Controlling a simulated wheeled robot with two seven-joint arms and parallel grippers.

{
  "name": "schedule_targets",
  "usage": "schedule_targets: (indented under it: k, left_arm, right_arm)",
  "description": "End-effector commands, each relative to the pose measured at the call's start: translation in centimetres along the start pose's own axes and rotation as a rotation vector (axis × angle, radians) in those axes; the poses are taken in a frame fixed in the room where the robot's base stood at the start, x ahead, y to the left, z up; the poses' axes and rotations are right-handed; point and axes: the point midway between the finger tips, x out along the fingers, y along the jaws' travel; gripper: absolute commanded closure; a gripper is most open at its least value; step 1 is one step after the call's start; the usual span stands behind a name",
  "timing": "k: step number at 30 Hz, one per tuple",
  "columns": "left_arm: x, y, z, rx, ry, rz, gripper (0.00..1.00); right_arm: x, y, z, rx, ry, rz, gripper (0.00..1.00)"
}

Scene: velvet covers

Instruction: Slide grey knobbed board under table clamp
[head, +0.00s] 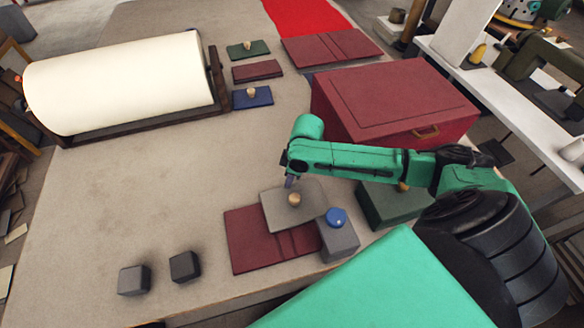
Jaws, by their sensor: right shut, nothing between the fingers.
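The grey board (275,212) with a small round wooden knob (294,199) lies over the far part of a dark red folded cover (248,246). Its right corner meets the grey block with a blue knob (341,242), which looks like the table clamp; I cannot tell whether the board's edge goes under it. My right gripper (289,182) is shut and empty, pointing down at the board's far edge, just behind the knob. Whether its fingertips touch the board is not clear. My left gripper is out of view.
A dark red box (390,95) stands behind my right arm, with a green box (385,212) under the arm. Two dark cubes (184,266) sit at the front left. A large cream roll (120,82) and small knobbed boards (252,97) lie farther back. The table's left middle is clear.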

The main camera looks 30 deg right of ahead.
Motion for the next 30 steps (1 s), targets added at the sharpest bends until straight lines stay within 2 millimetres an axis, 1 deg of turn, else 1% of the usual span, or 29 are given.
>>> schedule_targets:
  k: [4,9,14,19,30]
  left_arm:
    - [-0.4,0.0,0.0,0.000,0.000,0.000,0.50]
    - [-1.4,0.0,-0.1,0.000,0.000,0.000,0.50]
    - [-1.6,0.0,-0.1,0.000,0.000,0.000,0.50]
    - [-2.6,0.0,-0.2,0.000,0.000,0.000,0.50]
    - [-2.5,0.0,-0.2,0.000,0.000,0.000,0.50]
  right_arm:
    - [-0.1,-0.2,0.1,-0.001,-0.001,-0.001,1.00]
    - [-0.3,-0.9,0.5,-0.001,-0.003,-0.002,1.00]
    - [-0.1,-1.1,0.7,-0.001,-0.002,-0.002,1.00]
    - [-0.4,-1.8,1.0,-0.001,-0.003,-0.003,1.00]
    - [-0.2,-2.8,1.6,-0.001,-0.001,-0.002,1.00]
